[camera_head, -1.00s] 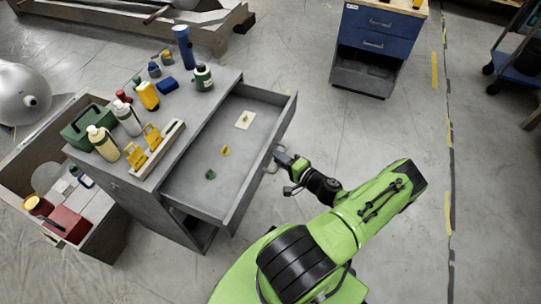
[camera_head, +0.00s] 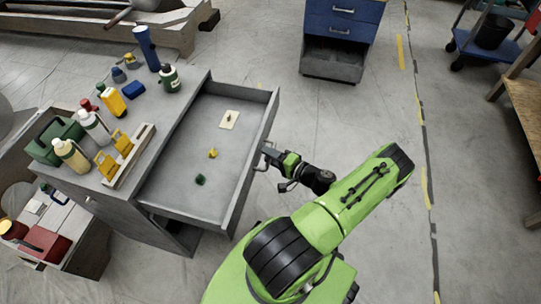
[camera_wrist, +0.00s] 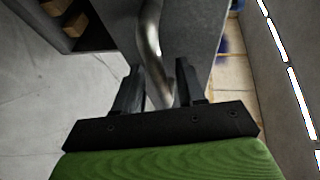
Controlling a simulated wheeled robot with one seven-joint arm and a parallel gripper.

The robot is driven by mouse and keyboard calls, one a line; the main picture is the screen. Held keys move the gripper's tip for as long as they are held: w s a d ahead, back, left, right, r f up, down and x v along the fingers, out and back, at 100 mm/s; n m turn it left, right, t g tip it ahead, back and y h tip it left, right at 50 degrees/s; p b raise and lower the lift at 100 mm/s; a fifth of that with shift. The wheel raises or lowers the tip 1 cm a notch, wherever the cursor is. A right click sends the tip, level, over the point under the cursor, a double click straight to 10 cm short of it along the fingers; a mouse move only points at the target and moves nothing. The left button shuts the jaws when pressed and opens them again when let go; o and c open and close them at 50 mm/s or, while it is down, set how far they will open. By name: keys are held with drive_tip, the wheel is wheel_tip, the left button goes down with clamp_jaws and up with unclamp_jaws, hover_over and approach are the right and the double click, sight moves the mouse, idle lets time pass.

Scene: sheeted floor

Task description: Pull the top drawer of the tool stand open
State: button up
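The top drawer (camera_head: 182,209) of the grey tool stand (camera_head: 124,212) is pulled far out, and its inside shows. A metal bar handle (camera_head: 264,158) is on its front; it also shows in the wrist view (camera_wrist: 150,35). My gripper (camera_head: 274,157) is at the handle, to the right of the drawer front. In the wrist view, its two dark fingers (camera_wrist: 159,80) stand on either side of the bar, with gaps between bar and fingers. The gripper looks open.
A small yellow piece (camera_head: 212,153), a green piece (camera_head: 200,179) and a pale plate (camera_head: 229,119) lie in the drawer. Bottles and tools stand on top. A blue cabinet (camera_head: 342,30) is behind. The floor at right is clear up to a wooden bench (camera_head: 528,110).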

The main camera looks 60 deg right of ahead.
drive_tip(key=s+r+p, duration=0.2)
drive_tip(key=s+r, duration=0.1)
drive_tip(key=s, duration=1.2)
drive_tip(key=shift+s+a, duration=0.2)
drive_tip(key=shift+a, duration=0.2)
